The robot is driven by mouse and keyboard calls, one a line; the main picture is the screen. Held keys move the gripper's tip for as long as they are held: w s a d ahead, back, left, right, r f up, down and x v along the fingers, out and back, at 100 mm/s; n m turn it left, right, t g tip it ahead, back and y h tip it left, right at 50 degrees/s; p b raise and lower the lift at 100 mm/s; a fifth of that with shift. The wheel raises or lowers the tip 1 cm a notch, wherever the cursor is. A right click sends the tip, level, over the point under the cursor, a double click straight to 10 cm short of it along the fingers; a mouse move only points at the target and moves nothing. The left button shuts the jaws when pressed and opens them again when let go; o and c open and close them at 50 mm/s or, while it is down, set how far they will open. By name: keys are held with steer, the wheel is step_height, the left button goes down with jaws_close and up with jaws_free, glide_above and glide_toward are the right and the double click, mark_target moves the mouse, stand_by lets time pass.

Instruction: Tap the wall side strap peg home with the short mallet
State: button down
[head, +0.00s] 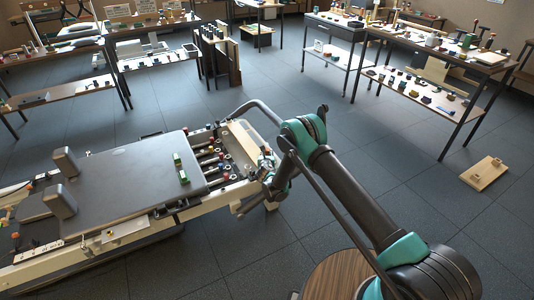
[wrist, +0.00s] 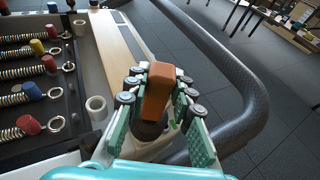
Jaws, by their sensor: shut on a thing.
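My gripper (wrist: 157,96) is shut on a brown, block-like piece (wrist: 159,84), which looks like part of the short mallet. A dark round part (wrist: 148,132) shows beneath it, between the green fingers. In the head view my gripper (head: 268,178) is at the spring end of the reformer (head: 135,170), close to its end rail; the held piece is too small to make out there. I cannot pick out the wall side strap peg with certainty in either view.
Several springs with coloured caps (wrist: 31,125) and an upright pale sleeve (wrist: 96,107) lie left of my gripper. A curved dark bar (wrist: 232,75) runs along its right. Loaded benches (head: 440,50) stand at the back right. A wooden board (head: 484,173) lies on the otherwise open floor at right.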

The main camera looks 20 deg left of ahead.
steer(key=shift+r, duration=1.75)
steer(key=shift+r, duration=2.5)
steer(key=w+d+r+m+h, duration=0.1)
steer(key=w+d+r, duration=0.1)
steer(key=d+r, duration=0.6)
steer(key=w+d+r+m+h, duration=0.1)
steer(key=w+d+r+h, duration=0.15)
steer(key=d, duration=0.95)
steer(key=w+d+r+m+h, duration=0.1)
steer(key=w+d+r, duration=0.1)
steer(key=d+r, duration=0.55)
steer(key=s+d+r+m+h, duration=0.1)
steer(key=s+d+r, duration=0.2)
steer(key=d, duration=0.7)
steer(key=s+d+r+m+h, duration=0.1)
steer(key=s+d, duration=0.4)
steer(key=d, duration=0.5)
steer(key=s+d+r+m+h, duration=0.2)
steer(key=s+d+r, duration=0.2)
steer(key=d, duration=0.7)
step_height(320, 180, up, 2)
steer(key=shift+s, duration=0.2)
